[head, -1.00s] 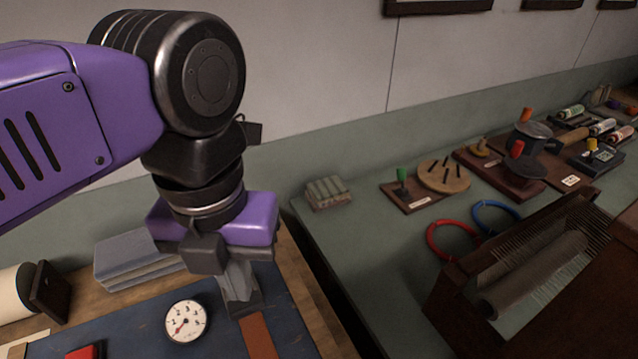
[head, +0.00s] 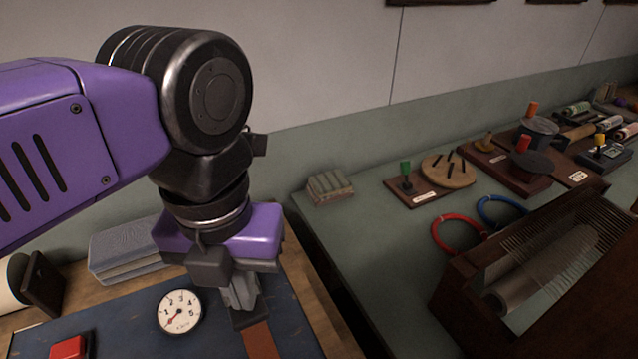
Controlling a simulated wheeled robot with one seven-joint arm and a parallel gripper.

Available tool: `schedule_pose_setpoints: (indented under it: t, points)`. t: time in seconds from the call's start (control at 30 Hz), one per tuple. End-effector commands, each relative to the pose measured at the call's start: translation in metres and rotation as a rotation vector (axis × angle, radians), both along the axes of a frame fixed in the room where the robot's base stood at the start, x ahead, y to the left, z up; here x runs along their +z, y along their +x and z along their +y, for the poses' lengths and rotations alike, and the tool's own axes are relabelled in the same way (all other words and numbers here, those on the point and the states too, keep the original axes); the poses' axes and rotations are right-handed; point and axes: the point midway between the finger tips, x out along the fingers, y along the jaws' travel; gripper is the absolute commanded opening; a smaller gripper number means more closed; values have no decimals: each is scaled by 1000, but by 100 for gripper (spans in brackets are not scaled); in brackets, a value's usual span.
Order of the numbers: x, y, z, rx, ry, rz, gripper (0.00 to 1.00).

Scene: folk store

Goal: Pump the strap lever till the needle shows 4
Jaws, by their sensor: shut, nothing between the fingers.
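A round white gauge (head: 179,312) lies on the dark blue board, facing up. Its short red needle points to the lower left, below the 1, well away from the 4. A brown strap (head: 261,343) runs from under my fingers towards the bottom edge of the picture. My gripper (head: 247,316) points down at the strap's far end, right of the gauge. It is shut and empty. A dark piece shows at the fingertips; I cannot tell whether it is the lever or part of my fingers, nor whether they touch the strap.
A red block (head: 70,347) sits left of the gauge. A grey stacked block (head: 127,250) stands behind the board. To the right, past a gap, a green counter (head: 375,262) holds a green-knobbed board (head: 412,190), red and blue rings and a dark wooden frame (head: 470,275).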

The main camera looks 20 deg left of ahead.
Motion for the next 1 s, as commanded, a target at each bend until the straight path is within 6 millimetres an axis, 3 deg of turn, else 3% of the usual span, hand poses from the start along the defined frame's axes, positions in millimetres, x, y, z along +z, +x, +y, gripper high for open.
schedule_pose_setpoints:
  t: [0.17,0.43,1.0]
  points:
    - [-11,-1,-1,0,0,0,0]
    - [-6,-1,-1,0,0,0,0]
    - [53,-1,0,0,1,-1,0]
